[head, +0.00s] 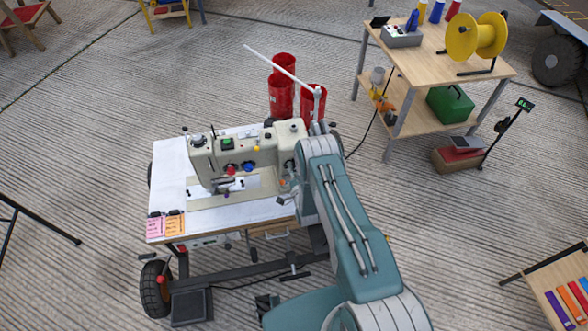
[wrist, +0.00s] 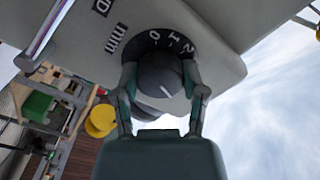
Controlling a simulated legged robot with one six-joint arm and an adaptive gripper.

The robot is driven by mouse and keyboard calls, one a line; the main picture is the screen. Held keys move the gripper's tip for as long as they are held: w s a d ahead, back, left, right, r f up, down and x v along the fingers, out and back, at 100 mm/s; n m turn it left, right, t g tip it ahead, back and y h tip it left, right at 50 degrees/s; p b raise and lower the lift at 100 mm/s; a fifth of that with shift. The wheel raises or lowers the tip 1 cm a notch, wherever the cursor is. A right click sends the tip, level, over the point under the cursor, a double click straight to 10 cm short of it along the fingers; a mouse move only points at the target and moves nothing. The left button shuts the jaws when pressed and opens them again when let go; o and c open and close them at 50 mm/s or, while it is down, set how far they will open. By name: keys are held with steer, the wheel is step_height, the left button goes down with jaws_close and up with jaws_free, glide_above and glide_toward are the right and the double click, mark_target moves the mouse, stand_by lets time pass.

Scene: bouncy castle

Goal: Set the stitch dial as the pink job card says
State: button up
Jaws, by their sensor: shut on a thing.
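The sewing machine (head: 240,153) stands on a white-topped cart. The pink job card (head: 156,226) lies at the table's front left corner; its writing is too small to read. The stitch dial (wrist: 165,74) is a dark round knob with a white line, in front of a black ring with white marks, only partly visible. A printed "mm" shows beside the ring. My gripper (wrist: 164,86) is shut on the dial, one finger on each side. In the head view my arm reaches the machine's right end, and the dial cannot be made out there.
An orange card (head: 175,223) lies beside the pink one. A red knob (head: 231,168) and a blue knob (head: 248,167) are on the machine's front. Red cylinders (head: 281,97) stand behind it. A wooden workbench (head: 412,62) with a yellow spool (head: 476,37) is at the back right.

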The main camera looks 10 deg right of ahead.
steer(key=m, duration=0.6)
steer(key=shift+d+m, duration=0.15)
steer(key=shift+m, duration=0.15)
steer(key=m, duration=0.3)
steer(key=shift+f+m, duration=0.15)
steer(key=shift+m, duration=0.25)
steer(key=shift+s+f+m, duration=0.1)
steer(key=shift+m, duration=0.3)
steer(key=o, duration=1.1)
steer(key=shift+d, duration=0.1)
steer(key=shift+o, duration=0.2)
